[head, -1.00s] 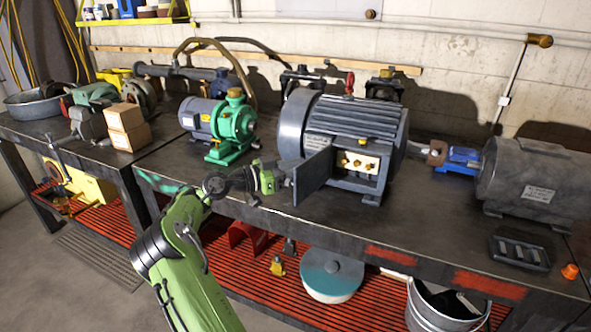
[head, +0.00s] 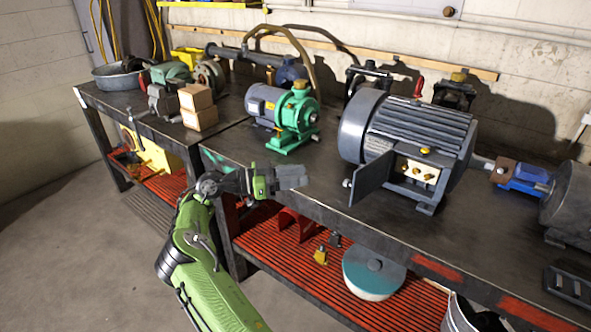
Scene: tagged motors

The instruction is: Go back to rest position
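My gripper (head: 291,176) is at the end of my green arm, in front of the workbench's front edge in the head view. Its grey fingers point right, toward the large motor. I see nothing held between them, but the finger gap is too small to make out. The large grey motor (head: 418,125) stands on the bench with its terminal box open, showing brass terminals (head: 415,173) and a hinged cover plate (head: 371,180). The fingers are apart from this plate. A smaller green and grey motor pump (head: 293,116) stands on the bench behind my gripper.
The dark workbench (head: 330,205) spans the view, with a red slatted lower shelf (head: 300,262). Another grey motor (head: 568,205) is at right. The floor (head: 70,260) at left is clear.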

